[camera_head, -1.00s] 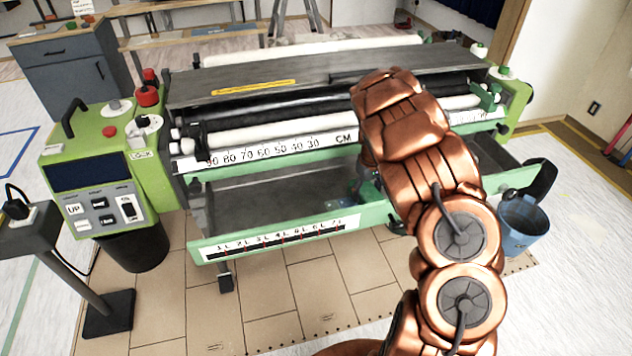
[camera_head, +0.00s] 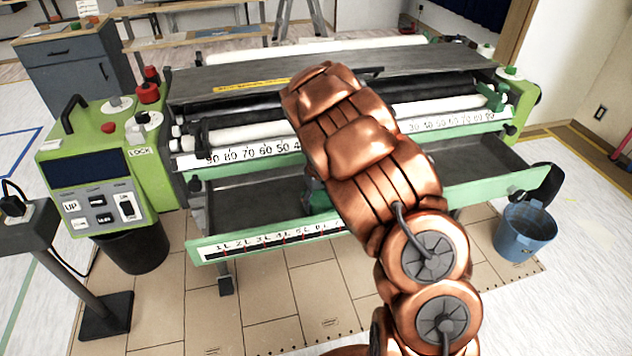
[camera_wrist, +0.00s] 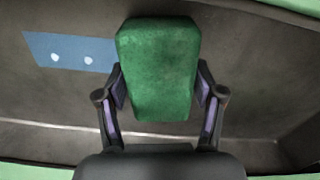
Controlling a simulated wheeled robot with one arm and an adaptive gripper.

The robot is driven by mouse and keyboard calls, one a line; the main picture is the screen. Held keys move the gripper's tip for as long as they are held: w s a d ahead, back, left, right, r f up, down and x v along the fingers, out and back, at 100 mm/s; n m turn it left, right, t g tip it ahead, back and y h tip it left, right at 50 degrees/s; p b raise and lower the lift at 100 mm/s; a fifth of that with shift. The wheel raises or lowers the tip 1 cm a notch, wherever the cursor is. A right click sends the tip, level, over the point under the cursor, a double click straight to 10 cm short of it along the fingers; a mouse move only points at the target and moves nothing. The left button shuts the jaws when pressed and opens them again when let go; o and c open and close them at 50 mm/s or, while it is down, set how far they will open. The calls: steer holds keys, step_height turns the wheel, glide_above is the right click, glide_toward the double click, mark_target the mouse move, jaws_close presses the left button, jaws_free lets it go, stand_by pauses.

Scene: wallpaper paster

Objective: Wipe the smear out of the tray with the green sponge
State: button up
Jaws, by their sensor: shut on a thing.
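The tray (camera_head: 250,197) is a long grey trough with a green front wall, pulled out below the machine's rollers. In the wrist view, my gripper (camera_wrist: 161,92) is shut on the green sponge (camera_wrist: 158,55), with one finger at each side of it. The sponge is over the tray's grey inside; I cannot tell whether it touches. A flat blue patch (camera_wrist: 70,52) with two white spots lies on the tray left of the sponge, its right end close to the sponge. I see no other clear mark. In the head view, my arm mostly hides the gripper.
A green control box (camera_head: 97,175) stands at the tray's left end. Rollers and a number scale (camera_head: 250,154) run above and behind the tray. A blue bucket (camera_head: 525,232) stands on the floor at the right. The tray's left part is clear.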

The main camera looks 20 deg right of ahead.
step_height(320, 180, up, 8)
steer(key=shift+r+p, duration=0.2)
steer(key=shift+p, duration=0.5)
steer(key=o, duration=0.6)
steer(key=c, duration=0.5)
